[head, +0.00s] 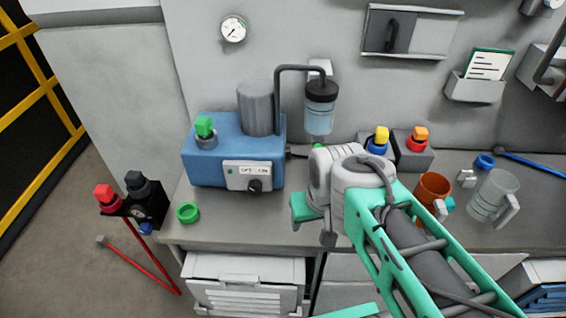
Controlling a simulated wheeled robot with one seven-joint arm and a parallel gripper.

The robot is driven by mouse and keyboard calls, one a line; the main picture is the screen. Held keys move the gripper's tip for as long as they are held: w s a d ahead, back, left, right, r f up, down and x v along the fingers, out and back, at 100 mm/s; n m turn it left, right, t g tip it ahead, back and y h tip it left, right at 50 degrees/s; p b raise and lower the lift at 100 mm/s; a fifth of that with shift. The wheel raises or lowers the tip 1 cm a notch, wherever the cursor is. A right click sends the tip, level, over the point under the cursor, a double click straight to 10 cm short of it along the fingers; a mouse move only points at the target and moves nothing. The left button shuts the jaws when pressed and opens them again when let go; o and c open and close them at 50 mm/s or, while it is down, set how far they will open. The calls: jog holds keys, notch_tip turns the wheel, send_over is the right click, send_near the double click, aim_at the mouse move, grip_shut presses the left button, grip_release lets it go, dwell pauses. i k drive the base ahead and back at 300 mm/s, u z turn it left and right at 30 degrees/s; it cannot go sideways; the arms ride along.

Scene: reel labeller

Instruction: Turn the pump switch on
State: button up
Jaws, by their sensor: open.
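The pump (212,160) is a blue box on the bench, with a grey cylinder (257,108) on top and a green knob (204,126) at its left end. Its switch (255,186) is a black rotary knob on a white front plate (240,172) with OFF and ON lettering. The lettering is small, and I cannot tell which mark the knob points to. My gripper (303,208) is to the right of the switch, apart from it, above the bench. It is open and looks empty; my wrist hides part of it.
A bent pipe runs from the pump to a clear jar (320,108). A green ring (188,212) lies at the bench's front left. Yellow and orange knobs, an orange mug (432,188) and a clear mug (494,195) stand to the right. Bench before the switch is clear.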

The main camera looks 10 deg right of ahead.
aim_at(255, 186)
jog(key=z, duration=0.8)
jog(key=k, duration=1.45)
jog(key=u, duration=1.45)
jog(key=i, duration=1)
